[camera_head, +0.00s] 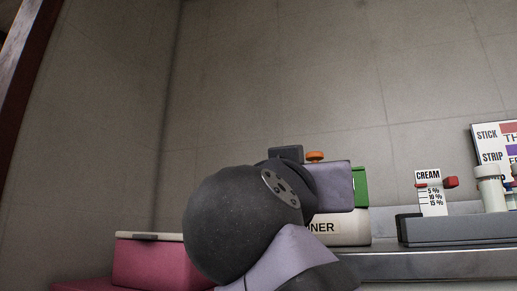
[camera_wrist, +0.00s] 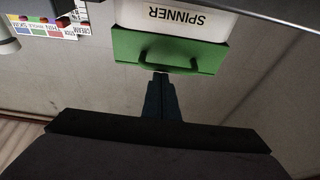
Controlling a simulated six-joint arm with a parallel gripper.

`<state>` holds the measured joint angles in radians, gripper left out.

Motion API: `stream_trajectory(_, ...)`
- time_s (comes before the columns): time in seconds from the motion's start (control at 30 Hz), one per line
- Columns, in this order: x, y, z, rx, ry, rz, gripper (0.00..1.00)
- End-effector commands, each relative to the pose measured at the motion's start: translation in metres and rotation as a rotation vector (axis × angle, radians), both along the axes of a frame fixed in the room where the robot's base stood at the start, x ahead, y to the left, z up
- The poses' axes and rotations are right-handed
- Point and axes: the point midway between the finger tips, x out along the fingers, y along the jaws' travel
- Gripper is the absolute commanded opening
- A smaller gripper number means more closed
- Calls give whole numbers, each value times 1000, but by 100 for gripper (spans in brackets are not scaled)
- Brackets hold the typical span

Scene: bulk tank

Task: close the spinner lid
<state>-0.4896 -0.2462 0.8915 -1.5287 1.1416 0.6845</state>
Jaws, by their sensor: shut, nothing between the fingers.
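The spinner is a white box (camera_head: 350,228) whose label is partly hidden by my arm in the head view; it also shows in the wrist view (camera_wrist: 214,22), its label upside down. Its green lid (camera_head: 361,188) stands raised above the box, mostly hidden behind my arm. In the wrist view the lid (camera_wrist: 205,58) is a green panel with a dark green loop handle (camera_wrist: 185,68). My gripper (camera_wrist: 160,77) is shut and empty, its tips at the handle's left part. I cannot tell whether they touch it. The head view hides the fingers.
A pink box (camera_head: 150,262) with a pale top stands left of my arm. A grey ledge (camera_head: 455,231) on the right carries a CREAM scale card (camera_head: 430,195) and white vials (camera_head: 490,188). An orange knob (camera_head: 315,156) shows above my arm.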

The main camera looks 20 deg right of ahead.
Motion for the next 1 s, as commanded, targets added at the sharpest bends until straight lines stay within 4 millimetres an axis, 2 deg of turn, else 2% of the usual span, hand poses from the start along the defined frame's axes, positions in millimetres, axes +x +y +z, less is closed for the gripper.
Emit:
stream_trajectory(0.03, 7, 1, -13, 20, 31, -3, 0)
stream_trajectory(0.33, 6, 2, -6, 17, 28, -1, 0)
stream_trajectory(0.47, 4, 4, 8, 14, 23, 1, 0)
stream_trajectory(0.67, -5, 8, 44, 1, 4, 3, 0)
stream_trajectory(0.77, -10, 14, 33, -1, 4, 9, 0)
stream_trajectory(1.0, -24, 26, 23, -2, 0, 7, 0)
